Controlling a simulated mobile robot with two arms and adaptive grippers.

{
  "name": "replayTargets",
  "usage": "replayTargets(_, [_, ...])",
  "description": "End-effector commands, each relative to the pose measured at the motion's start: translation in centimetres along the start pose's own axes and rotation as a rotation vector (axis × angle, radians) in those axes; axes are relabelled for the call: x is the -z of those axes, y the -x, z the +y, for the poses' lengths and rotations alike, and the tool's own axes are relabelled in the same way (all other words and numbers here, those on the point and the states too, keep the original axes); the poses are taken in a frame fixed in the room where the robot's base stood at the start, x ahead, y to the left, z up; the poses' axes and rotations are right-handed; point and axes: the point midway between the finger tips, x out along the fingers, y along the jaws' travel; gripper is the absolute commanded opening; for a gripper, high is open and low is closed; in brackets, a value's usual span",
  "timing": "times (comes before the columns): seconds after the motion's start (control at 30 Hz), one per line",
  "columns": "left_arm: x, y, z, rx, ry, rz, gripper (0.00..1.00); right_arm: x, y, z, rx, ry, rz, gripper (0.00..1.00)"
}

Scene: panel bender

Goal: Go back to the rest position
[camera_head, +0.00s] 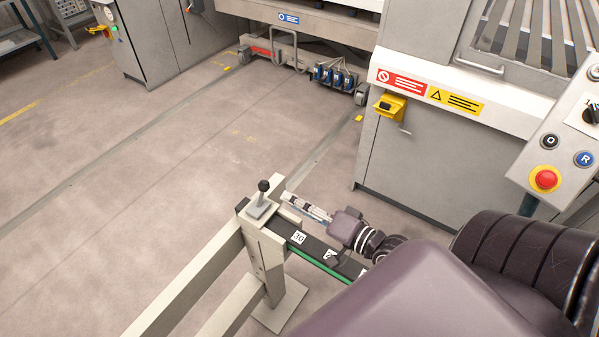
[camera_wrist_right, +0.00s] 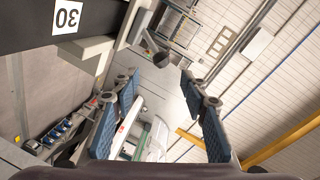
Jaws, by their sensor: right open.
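My right gripper (camera_head: 293,200) is in the lower middle of the head view, at the end of my dark arm. It points left over the dark beam of a metal stand, close to the stand's post. In the right wrist view, its two blue-padded fingers (camera_wrist_right: 160,88) are spread apart with nothing between them. My left gripper does not show in either view. My large dark arm link hides part of the stand and floor at lower right.
The stand's pale post (camera_head: 264,250) carries a black-knobbed lever (camera_head: 263,187). A label "30" (camera_head: 298,238) is on its beam; it also shows close up in the wrist view (camera_wrist_right: 67,17). The grey machine (camera_head: 430,165) and control panel (camera_head: 560,150) stand right. Open floor (camera_head: 130,190) lies left.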

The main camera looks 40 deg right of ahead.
Motion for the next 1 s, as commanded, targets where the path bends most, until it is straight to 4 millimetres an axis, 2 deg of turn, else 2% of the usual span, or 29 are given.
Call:
replayTargets(0.2, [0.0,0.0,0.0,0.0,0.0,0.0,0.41,0.0,0.8,0.0,0.0,0.0,-0.001,0.41])
replayTargets(0.77, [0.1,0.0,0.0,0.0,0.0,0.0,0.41,-0.3,0.8,0.0,-0.003,0.004,-0.007,0.41])
replayTargets(0.87, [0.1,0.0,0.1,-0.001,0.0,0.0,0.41,-1.8,0.6,-0.2,-0.017,0.032,-0.043,0.41])
replayTargets(1.0, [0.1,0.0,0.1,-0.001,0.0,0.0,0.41,-6.4,0.4,-0.6,-0.069,0.141,-0.161,0.41])
